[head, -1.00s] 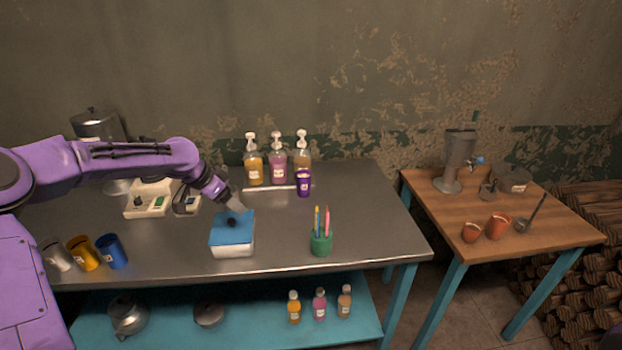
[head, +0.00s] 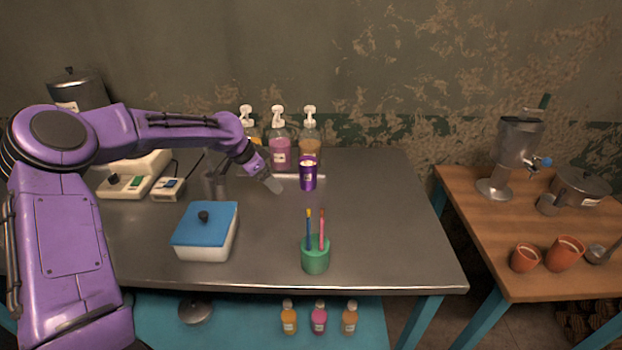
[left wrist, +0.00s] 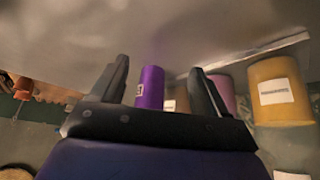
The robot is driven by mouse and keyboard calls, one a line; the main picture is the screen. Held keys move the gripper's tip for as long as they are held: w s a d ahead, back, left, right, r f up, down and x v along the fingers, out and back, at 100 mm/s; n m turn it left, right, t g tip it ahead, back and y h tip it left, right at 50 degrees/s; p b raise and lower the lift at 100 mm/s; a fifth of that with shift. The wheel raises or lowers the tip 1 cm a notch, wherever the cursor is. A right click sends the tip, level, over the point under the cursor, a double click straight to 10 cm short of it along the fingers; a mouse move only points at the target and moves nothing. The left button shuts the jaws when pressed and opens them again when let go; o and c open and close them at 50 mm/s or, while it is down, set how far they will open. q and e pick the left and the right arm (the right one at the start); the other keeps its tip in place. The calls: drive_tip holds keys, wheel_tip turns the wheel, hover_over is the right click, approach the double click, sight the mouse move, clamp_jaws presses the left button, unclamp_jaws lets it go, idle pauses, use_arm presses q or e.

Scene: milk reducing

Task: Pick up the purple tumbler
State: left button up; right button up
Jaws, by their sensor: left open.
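The purple tumbler (head: 308,174) stands upright on the metal table, in front of the pump bottles. It also shows in the left wrist view (left wrist: 151,88), between my open fingers and some way beyond them. My left gripper (head: 274,184) is just left of the tumbler in the head view, apart from it and empty. In the left wrist view, the two dark fingers of my left gripper (left wrist: 160,75) are spread. My right gripper is not in view.
Pump bottles (head: 279,145) stand close behind the tumbler. A green cup with pencils (head: 315,259) stands in front, and a blue-lidded white box (head: 205,233) at front left. The metal table (head: 390,220) is clear to the right.

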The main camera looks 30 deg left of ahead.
sight(308, 171)
use_arm(q)
drive_tip(key=w+d, duration=0.1)
drive_tip(key=w, duration=0.1)
drive_tip(key=w+d, duration=0.1)
drive_tip(key=w, duration=0.2)
drive_tip(key=w+d+p, duration=0.1)
drive_tip(key=w, duration=0.1)
drive_tip(key=shift+w+d, duration=0.25)
drive_tip(key=shift+d, duration=0.1)
drive_tip(key=shift+w+d+p, duration=0.2)
drive_tip(key=shift+w+d, duration=0.05)
drive_tip(key=shift+w, duration=0.3)
drive_tip(key=shift+w+d+p, duration=0.2)
drive_tip(key=shift+w, duration=0.35)
drive_tip(key=x, duration=0.2)
drive_tip(key=shift+w+d+f, duration=0.2)
drive_tip(key=shift+w+d, duration=0.05)
drive_tip(key=shift+w, duration=0.15)
drive_tip(key=shift+w+f, duration=0.2)
drive_tip(key=shift+f, duration=0.15)
drive_tip(key=shift+s+r, duration=0.1)
drive_tip(key=shift+c, duration=1.2)
drive_tip(key=c, duration=0.8)
drive_tip(key=shift+r, duration=0.1)
